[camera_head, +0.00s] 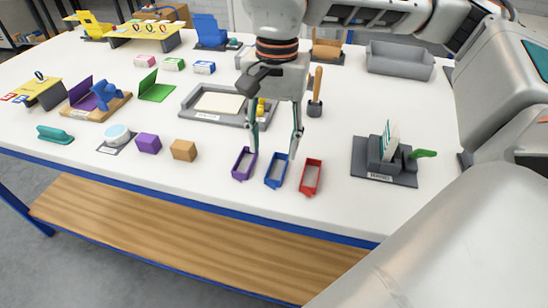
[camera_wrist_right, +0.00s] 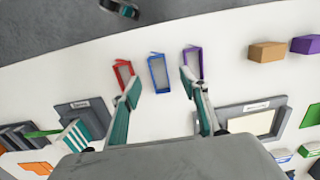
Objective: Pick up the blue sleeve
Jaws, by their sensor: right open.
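The blue sleeve (camera_head: 277,170) is an open rectangular frame lying on the white table near its front edge, between a purple sleeve (camera_head: 244,163) and a red sleeve (camera_head: 311,177). My right gripper (camera_head: 274,151) is open and empty above the sleeves, its fingers pointing down. In the right wrist view the blue sleeve (camera_wrist_right: 158,74) shows beyond and between the open fingertips (camera_wrist_right: 160,88). The red sleeve (camera_wrist_right: 123,74) appears near one fingertip and the purple sleeve (camera_wrist_right: 193,62) near the other. Whether the fingertips touch anything cannot be told. My left gripper does not show.
A brown block (camera_head: 184,150) and a purple block (camera_head: 149,144) sit left of the sleeves. A grey card holder (camera_head: 388,175) stands to the right. Behind are a grey tray (camera_head: 195,116), a brush in a dark holder (camera_head: 315,107) and a grey bin (camera_head: 400,60).

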